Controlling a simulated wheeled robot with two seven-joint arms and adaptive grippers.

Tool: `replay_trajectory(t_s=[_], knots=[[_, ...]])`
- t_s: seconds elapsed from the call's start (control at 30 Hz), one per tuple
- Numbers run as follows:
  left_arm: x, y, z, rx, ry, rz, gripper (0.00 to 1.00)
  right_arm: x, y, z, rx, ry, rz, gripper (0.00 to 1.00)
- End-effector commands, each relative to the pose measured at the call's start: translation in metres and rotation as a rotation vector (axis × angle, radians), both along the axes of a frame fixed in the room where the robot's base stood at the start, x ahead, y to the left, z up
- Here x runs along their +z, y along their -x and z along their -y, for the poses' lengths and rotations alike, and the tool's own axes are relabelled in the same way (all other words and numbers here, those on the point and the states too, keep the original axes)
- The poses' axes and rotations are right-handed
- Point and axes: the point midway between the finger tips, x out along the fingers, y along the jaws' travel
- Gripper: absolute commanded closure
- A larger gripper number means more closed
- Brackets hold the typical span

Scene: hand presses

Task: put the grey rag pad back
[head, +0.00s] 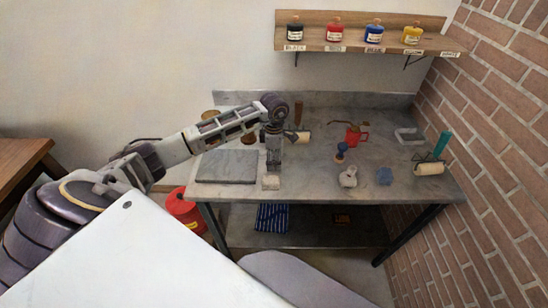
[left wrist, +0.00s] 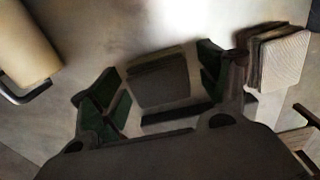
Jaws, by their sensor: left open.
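In the left wrist view a grey layered pad (left wrist: 160,78), which looks like the grey rag pad, lies on the worktop between the spread fingers of my left gripper (left wrist: 150,88). Whether a finger touches it cannot be told. A paler layered pad (left wrist: 278,58) lies just right of the fingers. In the head view my left gripper (head: 272,165) points down over the front left of the grey bench (head: 315,180). A small pale block (head: 271,183) shows right at its tip, near the front edge. The grey pad is not clear there. My right gripper is out of view.
A grey slab (head: 228,166) lies left of the gripper and a cream roller (head: 303,136) behind it. A bottle shelf (head: 360,42) hangs above.

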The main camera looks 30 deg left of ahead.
Motion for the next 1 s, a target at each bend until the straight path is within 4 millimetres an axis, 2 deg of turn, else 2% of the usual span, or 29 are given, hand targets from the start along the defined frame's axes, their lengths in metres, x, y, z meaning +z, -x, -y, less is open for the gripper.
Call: replay_trajectory(t_s=[0.2, 0.37, 1.0], knots=[[0.004, 0.000, 0.000, 0.000, 0.000, 0.000, 0.24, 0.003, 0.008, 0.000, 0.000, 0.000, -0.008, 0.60], [0.020, -0.001, -0.001, 0.000, 0.000, 0.002, 0.24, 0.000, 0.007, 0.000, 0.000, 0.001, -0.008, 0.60], [0.108, -0.001, 0.000, 0.000, 0.000, 0.002, 0.24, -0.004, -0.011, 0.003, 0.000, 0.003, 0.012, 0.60]])
